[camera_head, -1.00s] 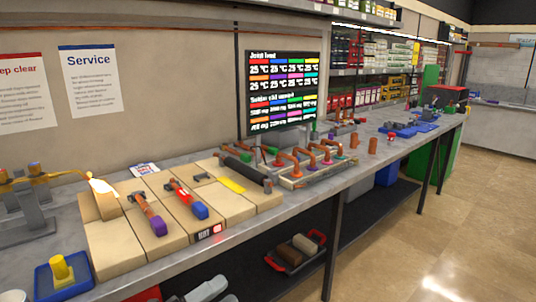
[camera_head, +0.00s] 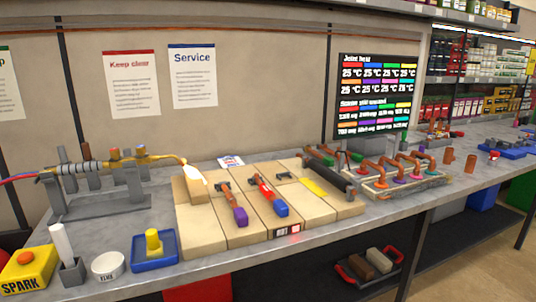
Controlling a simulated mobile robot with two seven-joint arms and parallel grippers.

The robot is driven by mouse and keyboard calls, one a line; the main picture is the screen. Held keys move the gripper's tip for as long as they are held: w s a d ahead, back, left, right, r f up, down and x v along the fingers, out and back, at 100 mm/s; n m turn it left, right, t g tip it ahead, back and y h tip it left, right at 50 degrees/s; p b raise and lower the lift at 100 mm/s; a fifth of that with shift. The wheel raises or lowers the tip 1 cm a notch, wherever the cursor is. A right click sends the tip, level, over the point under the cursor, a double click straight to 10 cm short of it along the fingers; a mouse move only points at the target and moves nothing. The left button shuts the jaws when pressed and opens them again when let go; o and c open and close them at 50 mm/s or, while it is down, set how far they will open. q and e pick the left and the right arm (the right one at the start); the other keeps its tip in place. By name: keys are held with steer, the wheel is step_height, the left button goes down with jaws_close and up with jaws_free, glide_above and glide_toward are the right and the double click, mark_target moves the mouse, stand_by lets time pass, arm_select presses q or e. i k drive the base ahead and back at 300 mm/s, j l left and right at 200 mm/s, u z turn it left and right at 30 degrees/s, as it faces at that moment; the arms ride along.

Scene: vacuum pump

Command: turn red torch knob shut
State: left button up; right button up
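The torch (camera_head: 150,160) lies in a grey stand (camera_head: 105,206) at the left of the bench. Its brass tube bends down at the right end, with a bright white-yellow flame (camera_head: 192,175) at the tip against a pale upright brick (camera_head: 186,189). Small upright posts or knobs with reddish-orange tops, such as this one (camera_head: 114,153), show along the torch and stand. I cannot tell for sure which one is the red torch knob or how far it is turned. Neither of my grippers is in view.
A yellow SPARK box (camera_head: 28,268), a white round tin (camera_head: 108,265) and a blue tray (camera_head: 156,259) stand in front of the torch. Pale firebricks (camera_head: 198,235) carrying tools lie to the right. Copper pipework on a tray (camera_head: 395,183) is farther right.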

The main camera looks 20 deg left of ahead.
mark_target(115, 152)
steer(key=u, duration=1.5)
steer(key=i+j, duration=0.25)
steer(key=i+z, duration=0.15)
steer(key=z, duration=0.3)
steer(key=i+j+z, duration=0.1)
steer(key=z, duration=0.3)
